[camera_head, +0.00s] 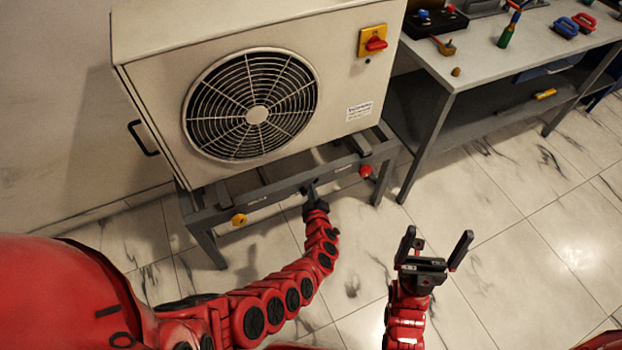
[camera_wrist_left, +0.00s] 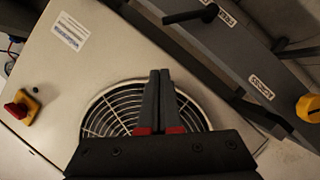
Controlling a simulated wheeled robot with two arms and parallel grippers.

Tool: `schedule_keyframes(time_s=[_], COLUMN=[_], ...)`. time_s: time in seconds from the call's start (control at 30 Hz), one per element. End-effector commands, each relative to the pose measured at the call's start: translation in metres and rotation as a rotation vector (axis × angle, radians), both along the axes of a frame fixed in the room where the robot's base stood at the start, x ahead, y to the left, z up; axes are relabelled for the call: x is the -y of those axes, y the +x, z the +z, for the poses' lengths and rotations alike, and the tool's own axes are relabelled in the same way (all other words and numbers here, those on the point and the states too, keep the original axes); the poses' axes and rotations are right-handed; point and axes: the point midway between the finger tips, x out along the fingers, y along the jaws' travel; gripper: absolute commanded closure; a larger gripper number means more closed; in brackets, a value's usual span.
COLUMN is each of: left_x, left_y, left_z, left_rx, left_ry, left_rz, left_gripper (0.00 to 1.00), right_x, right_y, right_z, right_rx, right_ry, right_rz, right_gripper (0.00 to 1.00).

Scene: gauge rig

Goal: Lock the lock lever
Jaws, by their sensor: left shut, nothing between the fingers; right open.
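The lock lever (camera_wrist_left: 190,15) is a dark bar on the grey rail, at the top of the left wrist view. It sticks out toward the left of that picture from a round pivot. Its printed labels are too small to read surely. My left gripper (camera_head: 313,187) is shut and empty in front of the rail's middle in the head view, where it hides much of the lever area. Its fingers (camera_wrist_left: 160,75) show shut in the left wrist view, apart from the lever in the picture. My right gripper (camera_head: 436,240) is open and empty over the floor at the right.
The rail belongs to a stand under a beige fan unit (camera_head: 150,60) with a red-yellow switch (camera_head: 373,42). A yellow knob (camera_head: 239,219) and a red knob (camera_head: 366,171) sit on the rail. A workbench (camera_head: 480,65) with tools stands right. Floor in front is clear.

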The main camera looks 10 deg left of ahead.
Motion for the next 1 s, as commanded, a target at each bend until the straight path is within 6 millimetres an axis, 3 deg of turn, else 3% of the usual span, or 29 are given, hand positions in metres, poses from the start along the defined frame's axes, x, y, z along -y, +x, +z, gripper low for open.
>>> schedule_keyframes(time_s=[0.3,0.87,1.0], left_x=[0.006,0.006,-0.007], left_y=[-0.017,-0.018,-0.021], left_z=[0.007,0.007,0.012], left_rx=[0.002,0.001,0.025], left_ry=[0.000,0.000,0.032], left_rz=[-0.001,-0.002,0.021], left_gripper=[1.00,1.00,1.00], right_x=[0.000,0.000,0.000], right_y=[0.000,0.000,0.000], right_z=[0.007,0.007,0.006], right_rx=[0.000,0.000,0.000], right_ry=[0.000,0.000,0.000], right_rz=[0.000,0.000,0.000], right_gripper=[0.03,0.03,0.03])
